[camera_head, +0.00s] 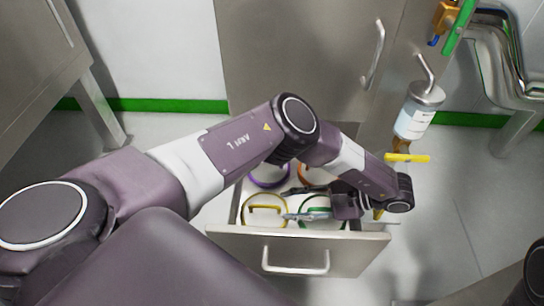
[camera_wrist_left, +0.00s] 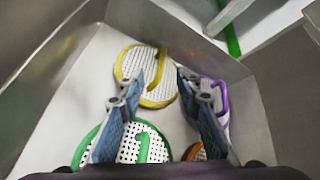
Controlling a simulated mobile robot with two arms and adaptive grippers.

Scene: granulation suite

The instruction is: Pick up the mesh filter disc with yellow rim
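The mesh filter disc with yellow rim (camera_head: 264,218) lies in the open drawer, at its front left in the head view. Its yellow handle stands up from the white mesh. In the left wrist view the disc (camera_wrist_left: 137,62) is at the top middle, partly behind my fingers. My left gripper (camera_head: 289,204) reaches into the drawer from the right, its fingers pointing left toward this disc. In the left wrist view the gripper (camera_wrist_left: 160,80) is open, with nothing held between its blue-padded fingers. I cannot tell whether a fingertip touches the disc. My right gripper is not in view.
A green-rimmed disc (camera_wrist_left: 128,151), a purple-rimmed disc (camera_wrist_left: 221,98) and an orange-rimmed disc (camera_wrist_left: 197,153) share the drawer. The drawer's front wall (camera_head: 345,250) and side walls stand close around my gripper. A steel cabinet (camera_head: 300,55) is behind.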

